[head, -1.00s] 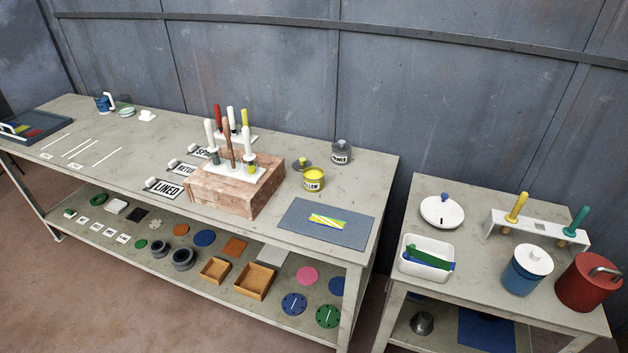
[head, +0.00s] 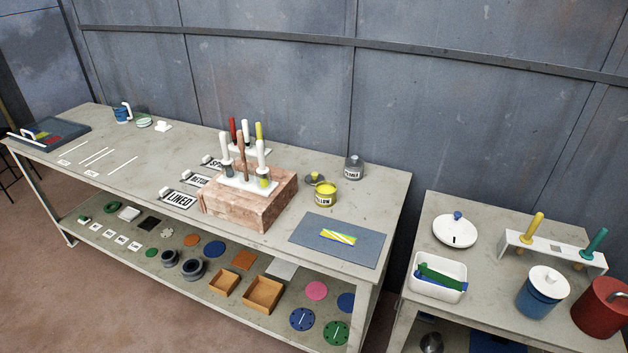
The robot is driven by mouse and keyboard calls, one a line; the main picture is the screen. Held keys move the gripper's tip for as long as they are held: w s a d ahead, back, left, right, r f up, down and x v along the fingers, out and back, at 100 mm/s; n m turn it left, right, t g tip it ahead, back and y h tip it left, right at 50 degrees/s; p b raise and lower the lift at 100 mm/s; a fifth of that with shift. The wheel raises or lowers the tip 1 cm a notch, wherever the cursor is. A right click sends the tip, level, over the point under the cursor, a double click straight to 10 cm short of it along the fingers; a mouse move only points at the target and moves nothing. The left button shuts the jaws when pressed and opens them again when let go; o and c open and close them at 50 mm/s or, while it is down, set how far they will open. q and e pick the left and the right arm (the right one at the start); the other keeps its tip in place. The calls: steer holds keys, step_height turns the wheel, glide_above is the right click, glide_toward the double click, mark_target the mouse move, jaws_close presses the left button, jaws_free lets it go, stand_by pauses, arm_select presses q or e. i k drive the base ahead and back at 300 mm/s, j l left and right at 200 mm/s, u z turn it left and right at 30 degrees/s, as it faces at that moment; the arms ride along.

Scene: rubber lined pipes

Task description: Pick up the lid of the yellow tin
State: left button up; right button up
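The yellow tin (head: 325,196) stands upright and open on the long grey bench, with a dark-lettered label and yellow contents showing. Its lid appears to be the small dark disc with a yellow knob (head: 314,179), lying on the bench just behind and left of the tin. The tin partly hides the lid's near edge, and I cannot tell if they touch. Neither of my grippers shows in the head view.
A brick-like block (head: 235,212) with brushes in a white holder stands left of the tin. A grey lidded tin (head: 353,168) stands behind right. A blue-grey mat (head: 365,254) with a striped piece lies in front. A second table (head: 484,283) stands right, across a gap.

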mark_target(313, 178)
steer(key=i+j, duration=0.1)
steer(key=j, duration=0.25)
steer(key=i+j, duration=0.1)
steer(key=j, duration=0.25)
steer(key=i+j, duration=0.15)
steer(key=j, duration=0.2)
steer(key=i+j+z, duration=0.1)
steer(key=j, duration=0.25)
steer(key=i+j, duration=0.1)
steer(key=j, duration=0.3)
